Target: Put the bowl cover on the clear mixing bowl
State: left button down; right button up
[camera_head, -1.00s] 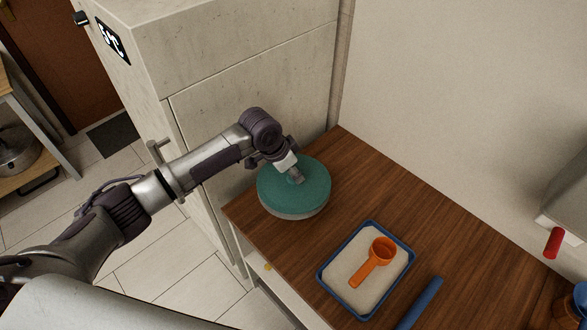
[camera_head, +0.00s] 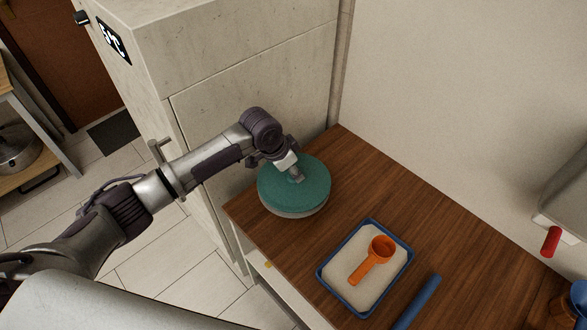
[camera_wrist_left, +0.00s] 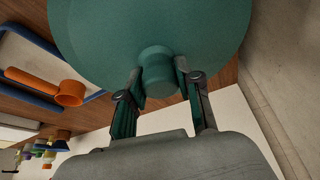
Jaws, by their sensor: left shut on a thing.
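The bowl cover (camera_head: 310,182) is a round teal lid with a knob in its middle; it also shows large in the left wrist view (camera_wrist_left: 200,35). It sits over the clear mixing bowl (camera_head: 296,213), whose pale lower side shows beneath the lid's rim on the wooden counter. Whether the rim is fully seated all round cannot be told. My left gripper (camera_head: 297,175) is above the cover, and in the left wrist view its two fingers (camera_wrist_left: 160,88) are shut on the knob. My right gripper is not in view.
A blue tray (camera_head: 323,284) of pale grains with an orange scoop (camera_head: 372,261) lies in front of the bowl on the counter (camera_head: 400,215). A blue rod (camera_head: 418,303) is beside it. A tall pale cabinet (camera_head: 240,90) stands close behind the bowl. The counter's back middle is clear.

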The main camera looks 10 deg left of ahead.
pick_arm(q)
jog(key=shift+f, duration=0.1)
jog(key=shift+f+b, duration=0.4)
jog(key=shift+f, duration=0.45)
jog(key=shift+p, duration=0.4)
jog(key=shift+f, duration=0.15)
dwell(0.9)
jog(key=shift+f, duration=0.25)
